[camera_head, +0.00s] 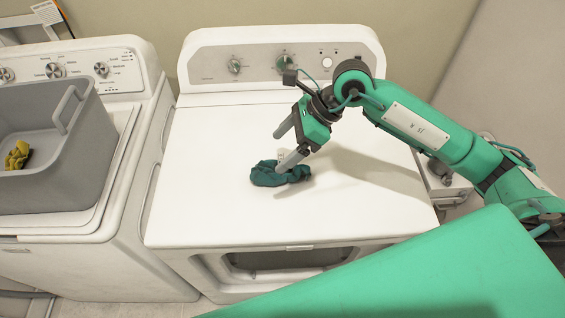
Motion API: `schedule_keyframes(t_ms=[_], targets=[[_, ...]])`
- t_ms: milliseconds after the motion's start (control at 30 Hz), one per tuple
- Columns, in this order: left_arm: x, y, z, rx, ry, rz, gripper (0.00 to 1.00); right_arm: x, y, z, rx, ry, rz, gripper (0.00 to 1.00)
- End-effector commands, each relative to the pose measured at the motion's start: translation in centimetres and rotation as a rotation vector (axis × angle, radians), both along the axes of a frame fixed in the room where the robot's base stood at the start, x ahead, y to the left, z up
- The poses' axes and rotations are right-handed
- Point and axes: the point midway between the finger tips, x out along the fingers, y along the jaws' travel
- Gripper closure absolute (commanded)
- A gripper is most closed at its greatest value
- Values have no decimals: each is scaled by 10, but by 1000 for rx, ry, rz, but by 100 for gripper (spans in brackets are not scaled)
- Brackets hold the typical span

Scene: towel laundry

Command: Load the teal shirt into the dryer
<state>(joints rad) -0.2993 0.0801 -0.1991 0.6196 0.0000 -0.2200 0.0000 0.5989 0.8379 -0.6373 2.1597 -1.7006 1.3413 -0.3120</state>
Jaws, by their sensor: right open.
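The teal shirt (268,175) lies crumpled in a small heap on the white top of the dryer (220,204). My right gripper (278,150) comes in from the right over the dryer top. Its two fingers are spread apart; the nearer fingertip is at the shirt's upper edge, and I cannot tell whether it touches. The dryer's front opening (290,259) shows below the top, dark inside and partly cut off by my own green body. My left gripper is not in view.
A grey basket (62,185) with a yellow cloth (17,155) in it stands on the washer (117,190) at the left. The dryer's control panel (225,69) rises at the back. The dryer top left of the shirt is clear.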

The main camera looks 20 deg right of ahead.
Motion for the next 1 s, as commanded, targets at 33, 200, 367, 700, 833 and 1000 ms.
schedule_keyframes(t_ms=[33, 200, 367, 700, 833, 1000], targets=[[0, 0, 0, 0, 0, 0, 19, 6, -16, -3, -82, -16, -1, 16], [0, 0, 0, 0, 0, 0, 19, 16, -52, -9, -260, -34, -7, 16], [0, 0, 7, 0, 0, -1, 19, 18, -53, -22, -294, -32, -8, 16], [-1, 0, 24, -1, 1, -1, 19, 25, -28, -78, -290, -32, -8, 16], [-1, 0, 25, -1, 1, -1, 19, 25, -24, -87, -291, -33, -8, 16], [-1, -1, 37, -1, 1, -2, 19, 24, -18, -96, -290, -30, -7, 16]])
